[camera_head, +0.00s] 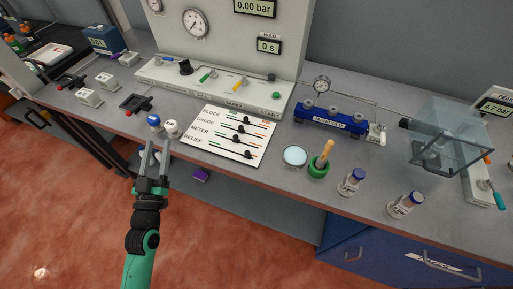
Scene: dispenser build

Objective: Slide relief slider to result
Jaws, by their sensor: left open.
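The white slider board (212,150) lies on the bench near its front edge. It has rows labelled block, gauge, meter and relief, each with a dark knob on a track. The relief slider (248,154) is in the lowest row, its knob toward the right part of the track. My left gripper (157,148) is open and empty, in front of the bench edge and left of the board. It is apart from the relief slider. My right gripper does not show.
Two small bottles (171,128) with blue and white caps stand just beyond my left gripper. A test panel (215,90) with gauges and valves rises behind the board. A blue manifold (330,118), a green pot (318,168) and capped bottles (351,182) stand to the right.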

